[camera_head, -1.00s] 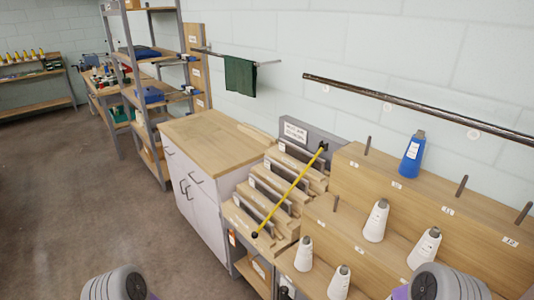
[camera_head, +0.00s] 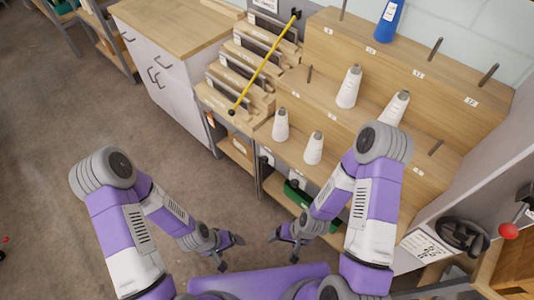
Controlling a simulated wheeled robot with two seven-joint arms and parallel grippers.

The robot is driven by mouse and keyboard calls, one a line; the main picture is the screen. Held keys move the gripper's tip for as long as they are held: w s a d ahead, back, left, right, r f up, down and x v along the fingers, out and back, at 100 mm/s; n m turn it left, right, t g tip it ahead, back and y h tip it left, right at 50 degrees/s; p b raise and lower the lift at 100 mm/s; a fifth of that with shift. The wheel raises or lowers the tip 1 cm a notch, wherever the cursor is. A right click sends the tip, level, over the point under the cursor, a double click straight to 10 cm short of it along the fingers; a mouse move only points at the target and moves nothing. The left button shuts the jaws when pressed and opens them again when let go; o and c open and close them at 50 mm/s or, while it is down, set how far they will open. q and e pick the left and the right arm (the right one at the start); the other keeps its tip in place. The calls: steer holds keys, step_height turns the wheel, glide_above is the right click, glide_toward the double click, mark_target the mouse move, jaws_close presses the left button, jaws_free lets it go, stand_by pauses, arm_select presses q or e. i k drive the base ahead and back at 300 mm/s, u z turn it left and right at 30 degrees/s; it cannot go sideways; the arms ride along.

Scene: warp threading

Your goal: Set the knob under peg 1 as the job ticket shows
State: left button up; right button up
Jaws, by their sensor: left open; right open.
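The stepped wooden rack (camera_head: 420,70) stands at the right with upright pegs and white cones on its steps. The front step holds two white cones (camera_head: 281,125) (camera_head: 313,148). The small number labels are too small to read surely, so I cannot tell which peg is 1. Small dark parts (camera_head: 266,155) show below the front step; I cannot make out a knob or its setting. A printed white sheet (camera_head: 425,246) lies at the lower right, its text unreadable. My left gripper (camera_head: 232,254) and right gripper (camera_head: 284,245) are open and empty, low in front of my body, apart from the rack.
A yellow rod (camera_head: 264,64) with dark ends lies across stepped wooden holders left of the rack. A white cabinet (camera_head: 185,75) with a wooden top stands farther left. A black round part (camera_head: 463,235) and a red ball-ended lever (camera_head: 509,230) are at right.

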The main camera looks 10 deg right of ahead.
mark_target(265, 159)
steer(key=k, duration=0.5)
steer(key=u, duration=0.7)
steer(key=i, duration=0.75)
steer(key=z, duration=0.1)
